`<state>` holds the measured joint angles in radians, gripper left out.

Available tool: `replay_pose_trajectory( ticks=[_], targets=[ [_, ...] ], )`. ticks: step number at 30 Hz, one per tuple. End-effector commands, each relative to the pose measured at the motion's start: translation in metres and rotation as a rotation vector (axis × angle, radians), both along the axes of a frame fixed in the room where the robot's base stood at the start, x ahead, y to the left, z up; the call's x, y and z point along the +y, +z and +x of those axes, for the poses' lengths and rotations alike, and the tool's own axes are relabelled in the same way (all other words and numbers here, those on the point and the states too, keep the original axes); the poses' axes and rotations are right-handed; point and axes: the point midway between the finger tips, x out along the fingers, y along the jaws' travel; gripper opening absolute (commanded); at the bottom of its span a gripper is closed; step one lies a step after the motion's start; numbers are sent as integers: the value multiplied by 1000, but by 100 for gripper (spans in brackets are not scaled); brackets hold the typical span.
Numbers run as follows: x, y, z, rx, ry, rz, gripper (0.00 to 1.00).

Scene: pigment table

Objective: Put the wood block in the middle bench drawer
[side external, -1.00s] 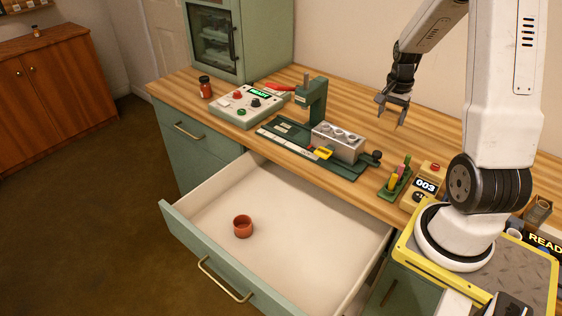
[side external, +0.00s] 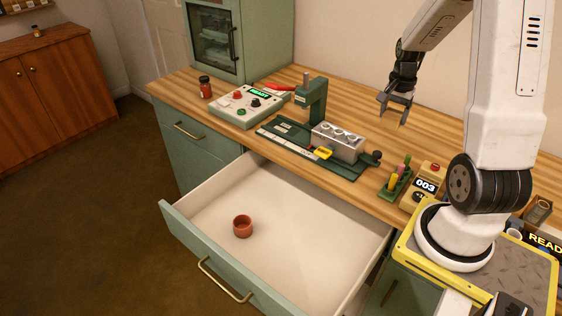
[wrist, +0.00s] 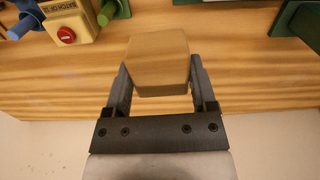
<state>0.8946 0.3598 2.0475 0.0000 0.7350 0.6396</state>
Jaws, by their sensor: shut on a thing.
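My gripper (side external: 393,112) is raised over the right part of the bench top in the side view, behind the metal fixture. In the wrist view my gripper (wrist: 159,72) is shut on the wood block (wrist: 157,60), a plain light-brown block held between the two dark fingers. The block is hard to make out against the wood bench in the side view. The middle bench drawer (side external: 300,232) is pulled wide open, with a pale interior and green front. My gripper is behind the drawer and above it, not over it.
A small red-brown cup (side external: 243,226) stands in the drawer, left of its middle. The rest of the drawer floor is clear. The green press with a metal block (side external: 338,141), a control box (side external: 246,105), a marker rack (side external: 396,181) and a counter box (side external: 421,192) stand on the bench.

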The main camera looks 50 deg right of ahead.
Motion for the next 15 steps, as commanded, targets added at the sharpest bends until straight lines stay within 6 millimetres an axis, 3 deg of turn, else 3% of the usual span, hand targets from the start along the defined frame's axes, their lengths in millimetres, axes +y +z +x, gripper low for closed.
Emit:
replay_pose_trajectory(
  ticks=[11,15],
  targets=[
    [-1,49,1,-4,0,-5,14],
    [21,46,15,0,66,0,14]
  ],
)
